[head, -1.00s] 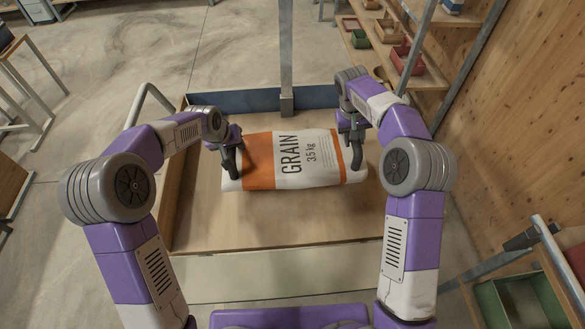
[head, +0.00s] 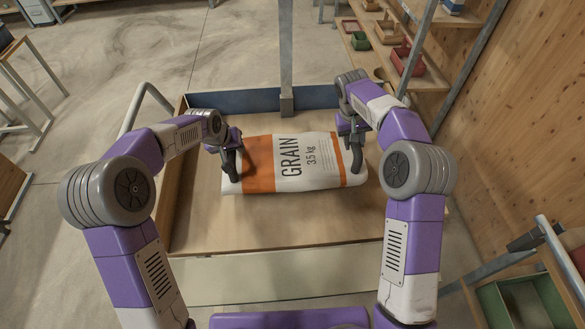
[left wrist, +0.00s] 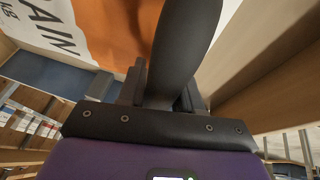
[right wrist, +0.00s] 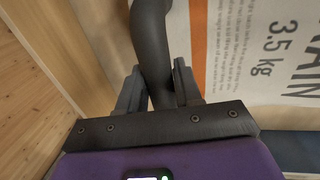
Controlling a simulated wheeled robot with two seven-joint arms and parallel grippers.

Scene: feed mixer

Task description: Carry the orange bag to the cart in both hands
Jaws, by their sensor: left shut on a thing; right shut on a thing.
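The orange and white grain bag (head: 290,180), printed "GRAIN 3.5 kg", lies across the wooden deck of the cart (head: 280,225) or over it; I cannot tell whether it touches the deck. My left gripper (head: 231,172) is shut on the bag's left end. My right gripper (head: 357,160) is shut on its right end. In the left wrist view the bag's orange band (left wrist: 115,30) shows beyond the dark finger. In the right wrist view the bag's printed face (right wrist: 255,50) lies beside the finger. The fingertips' contact with the bag is hidden in both wrist views.
The cart has a raised blue back edge (head: 245,101), a grey upright post (head: 286,50) and a pale handle rail (head: 150,100) at left. A shelf with small bins (head: 405,58) stands at back right. A green bin (head: 515,300) is at lower right.

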